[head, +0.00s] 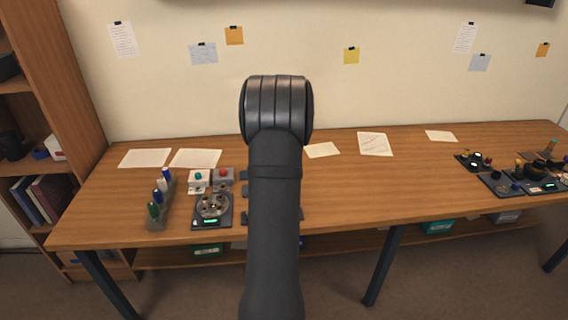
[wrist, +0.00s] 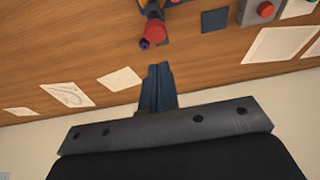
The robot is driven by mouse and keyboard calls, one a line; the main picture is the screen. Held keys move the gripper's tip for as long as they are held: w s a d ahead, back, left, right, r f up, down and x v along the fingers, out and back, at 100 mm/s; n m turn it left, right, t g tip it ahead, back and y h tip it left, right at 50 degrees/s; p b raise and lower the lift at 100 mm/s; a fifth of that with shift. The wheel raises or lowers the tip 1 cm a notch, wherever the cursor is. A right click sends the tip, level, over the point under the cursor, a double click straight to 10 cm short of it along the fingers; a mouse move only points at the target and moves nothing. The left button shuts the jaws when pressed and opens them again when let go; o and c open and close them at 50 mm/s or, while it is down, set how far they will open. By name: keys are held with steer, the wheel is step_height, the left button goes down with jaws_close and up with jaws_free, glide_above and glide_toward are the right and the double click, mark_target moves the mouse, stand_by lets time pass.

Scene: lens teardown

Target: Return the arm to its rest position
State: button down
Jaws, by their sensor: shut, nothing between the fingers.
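My arm stands upright in the middle of the head view, and its end hides my gripper there. In the wrist view my gripper (wrist: 157,70) shows its two dark fingers together, with nothing between them. The fingers are over the wooden bench (wrist: 60,60), close in the picture to a red round part (wrist: 155,33) on a dark fixture. I cannot tell the gap between fingertips and that part. In the head view my arm covers the middle of the bench (head: 350,185) and most of the devices behind it.
More devices (head: 520,182) stand at the far right. Paper sheets (head: 375,144) lie along the back. The bench right of my arm is mostly clear.

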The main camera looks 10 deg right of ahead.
steer(key=shift+f, duration=0.1)
steer(key=shift+f, duration=2.45)
